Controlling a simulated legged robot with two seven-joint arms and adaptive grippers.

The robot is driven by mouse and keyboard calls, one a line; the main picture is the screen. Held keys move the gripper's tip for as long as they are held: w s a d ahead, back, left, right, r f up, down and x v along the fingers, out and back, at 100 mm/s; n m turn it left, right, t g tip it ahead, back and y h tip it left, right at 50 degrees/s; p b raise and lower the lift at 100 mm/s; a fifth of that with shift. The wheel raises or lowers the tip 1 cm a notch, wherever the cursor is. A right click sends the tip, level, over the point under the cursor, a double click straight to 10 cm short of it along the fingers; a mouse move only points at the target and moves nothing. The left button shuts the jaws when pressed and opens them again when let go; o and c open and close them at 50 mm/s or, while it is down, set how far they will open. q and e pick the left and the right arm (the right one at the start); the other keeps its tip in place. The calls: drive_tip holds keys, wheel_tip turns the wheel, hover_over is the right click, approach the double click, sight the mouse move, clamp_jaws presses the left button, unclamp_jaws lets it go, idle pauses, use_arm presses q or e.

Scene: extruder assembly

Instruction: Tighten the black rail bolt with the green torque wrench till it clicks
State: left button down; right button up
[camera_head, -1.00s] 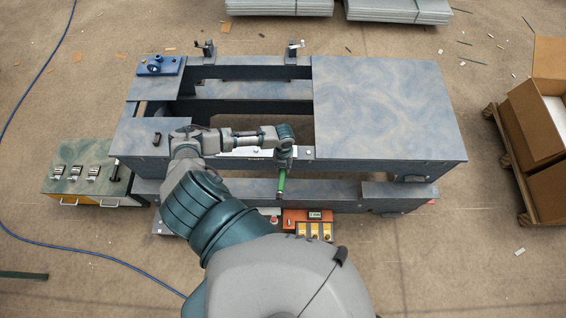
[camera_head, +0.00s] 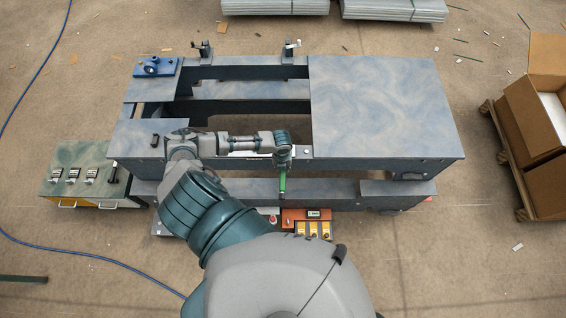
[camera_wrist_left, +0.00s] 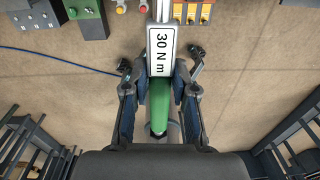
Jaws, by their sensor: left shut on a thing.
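My left gripper (camera_head: 283,156) is over the front rail of the bench, its fingers on either side of the green torque wrench (camera_head: 282,183). The wrench's green handle points toward the front edge in the head view. In the left wrist view, my gripper (camera_wrist_left: 160,85) is shut on the wrench (camera_wrist_left: 160,115), and a white "30 N m" label (camera_wrist_left: 160,50) shows just beyond the fingers. The wrench's head is hidden. I cannot make out the black rail bolt for certain, nor whether the wrench touches it. My right gripper is out of view.
The blue-grey bench (camera_head: 385,110) has open gaps between its rails. An orange control box (camera_head: 306,216) sits at the front, and a green-topped cabinet (camera_head: 80,180) stands at left. Cardboard boxes (camera_head: 535,130) stand at right. A blue cable (camera_head: 40,245) crosses the floor.

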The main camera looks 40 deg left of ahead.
use_arm(q)
drive_tip(key=shift+a+r+m, duration=0.15)
drive_tip(key=shift+a+m, duration=0.15)
drive_tip(key=shift+a, duration=0.15)
idle(0.3)
drive_tip(key=shift+s, duration=0.1)
drive_tip(key=shift+d+r, duration=0.1)
drive_tip(key=shift+r, duration=0.2)
idle(0.4)
drive_tip(key=shift+r, duration=2.5)
